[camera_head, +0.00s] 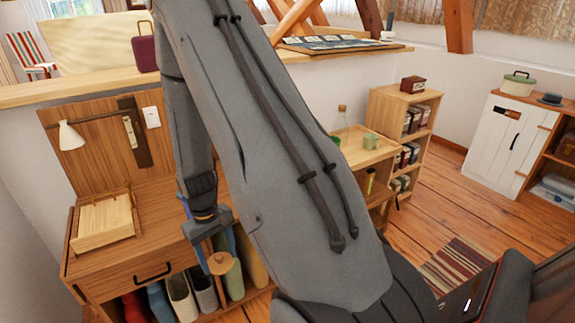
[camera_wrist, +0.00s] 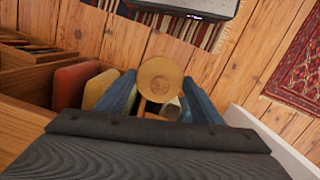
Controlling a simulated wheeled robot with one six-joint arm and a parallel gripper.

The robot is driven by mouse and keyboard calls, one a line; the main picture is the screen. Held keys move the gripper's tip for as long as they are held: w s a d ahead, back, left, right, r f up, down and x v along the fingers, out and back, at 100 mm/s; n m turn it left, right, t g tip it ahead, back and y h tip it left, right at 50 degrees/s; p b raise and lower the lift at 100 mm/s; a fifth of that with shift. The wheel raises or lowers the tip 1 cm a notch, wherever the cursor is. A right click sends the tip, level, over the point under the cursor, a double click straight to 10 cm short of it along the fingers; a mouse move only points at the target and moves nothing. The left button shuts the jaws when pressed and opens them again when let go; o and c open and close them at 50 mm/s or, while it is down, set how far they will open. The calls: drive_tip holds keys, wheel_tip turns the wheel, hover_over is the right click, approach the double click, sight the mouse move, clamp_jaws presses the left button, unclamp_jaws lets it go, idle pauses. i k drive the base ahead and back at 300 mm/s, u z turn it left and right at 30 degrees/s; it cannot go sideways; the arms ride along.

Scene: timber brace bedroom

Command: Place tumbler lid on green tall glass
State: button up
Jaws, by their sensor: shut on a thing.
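The tumbler lid (camera_wrist: 160,78), a round tan wooden-looking disc, is between the blue fingers of my gripper (camera_wrist: 158,100) in the wrist view. In the head view the lid (camera_head: 220,263) hangs below my gripper (camera_head: 220,256), in front of the wooden cabinet's open lower shelf. My gripper is shut on it. No tall green glass can be made out for sure. A small green block-like thing (camera_head: 370,141) stands on the light wooden shelf unit behind my arm, and a slim yellow-green thing (camera_head: 370,181) shows lower in that unit. My arm hides part of the unit.
The wooden cabinet (camera_head: 135,262) at left carries a slatted rack (camera_head: 103,222) and holds several shoes or rolls below. A clear bottle (camera_head: 341,119) stands near the green block. A taller bookshelf (camera_head: 400,98) and white cabinet (camera_head: 508,142) stand behind.

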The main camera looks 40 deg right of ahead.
sight(333, 141)
drive_tip(key=u, duration=2.55)
drive_tip(key=k, duration=2.55)
drive_tip(key=z, duration=2.5)
